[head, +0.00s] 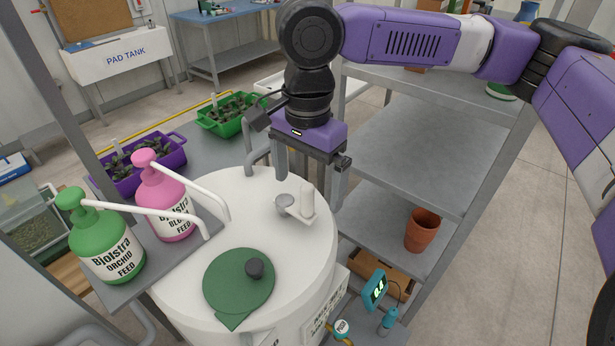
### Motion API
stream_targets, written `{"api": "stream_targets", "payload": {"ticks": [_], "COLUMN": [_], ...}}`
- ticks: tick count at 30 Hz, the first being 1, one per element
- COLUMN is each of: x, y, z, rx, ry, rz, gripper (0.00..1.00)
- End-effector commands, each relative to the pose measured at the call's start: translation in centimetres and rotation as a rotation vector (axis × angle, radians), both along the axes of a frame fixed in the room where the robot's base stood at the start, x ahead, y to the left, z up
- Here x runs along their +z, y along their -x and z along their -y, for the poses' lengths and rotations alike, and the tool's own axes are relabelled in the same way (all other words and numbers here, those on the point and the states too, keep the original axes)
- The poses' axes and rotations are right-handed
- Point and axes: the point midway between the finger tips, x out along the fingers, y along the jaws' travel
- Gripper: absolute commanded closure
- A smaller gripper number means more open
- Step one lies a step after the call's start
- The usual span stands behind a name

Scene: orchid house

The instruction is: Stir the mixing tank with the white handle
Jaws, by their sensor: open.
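The white mixing tank (185,270) stands in the middle front of the head view. On its top, a grey round hub (284,200) carries a white crank arm with an upright white handle (307,201). A green round lid (232,284) with a black knob lies on the tank top nearer to me. My gripper (310,188) points down above the far right part of the tank top, its two fingers spread wide apart. The handle stands near the space below and between the fingers. I cannot tell whether it is between them, and no contact shows.
Green (108,252) and pink (165,200) pump bottles stand on a grey shelf at left, their long white spouts reaching over the tank. Purple (135,168) and green (228,117) plant trays lie behind. Grey shelving with a terracotta pot (422,231) is close at right. A teal meter (375,289) hangs beside the tank.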

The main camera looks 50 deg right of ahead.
Motion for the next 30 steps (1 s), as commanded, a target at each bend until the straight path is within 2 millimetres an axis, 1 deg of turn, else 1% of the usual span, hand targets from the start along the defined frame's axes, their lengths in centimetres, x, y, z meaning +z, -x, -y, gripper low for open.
{"api": "stream_targets", "payload": {"ticks": [1, 30], "x": [-0.4, -4.7], "y": [0.0, 0.0], "z": [0.0, 0.0], "rx": [0.000, 0.000], "ry": [0.000, 0.000], "rz": [0.000, 0.000], "gripper": [0.00, 0.00]}}
